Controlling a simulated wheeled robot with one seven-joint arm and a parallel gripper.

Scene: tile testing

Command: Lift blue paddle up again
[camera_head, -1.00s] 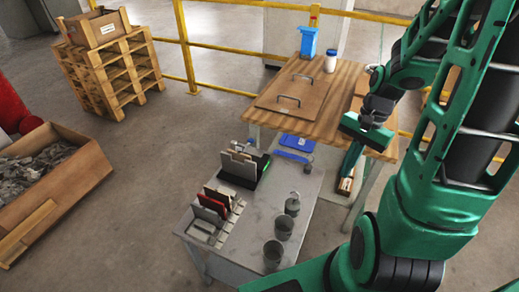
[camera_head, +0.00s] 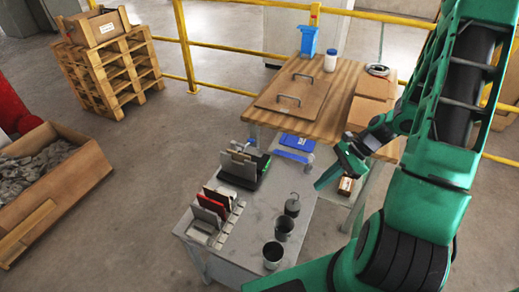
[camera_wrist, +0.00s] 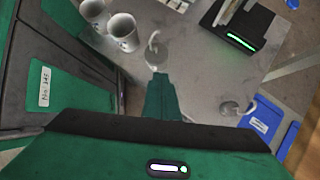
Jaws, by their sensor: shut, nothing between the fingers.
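A flat blue piece (camera_head: 297,142), which may be the blue paddle, lies at the far end of the grey table; a blue bar (camera_head: 291,156) is beside it. In the wrist view the blue piece (camera_wrist: 264,119) with a white label is at the right, with a longer blue strip past it. My gripper (camera_head: 323,182) is shut and empty, pointing down by the grey table's right edge, apart from the blue piece. In the wrist view its closed green fingertips (camera_wrist: 160,84) point at a grey hooked weight (camera_wrist: 156,52).
Two grey cups (camera_head: 284,228) and a hooked weight (camera_head: 292,204) stand on the grey table (camera_head: 250,240). A black holder with a green light (camera_head: 245,168) and a tile rack (camera_head: 216,212) are on its left. A wooden table (camera_head: 335,112) with boxes stands behind.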

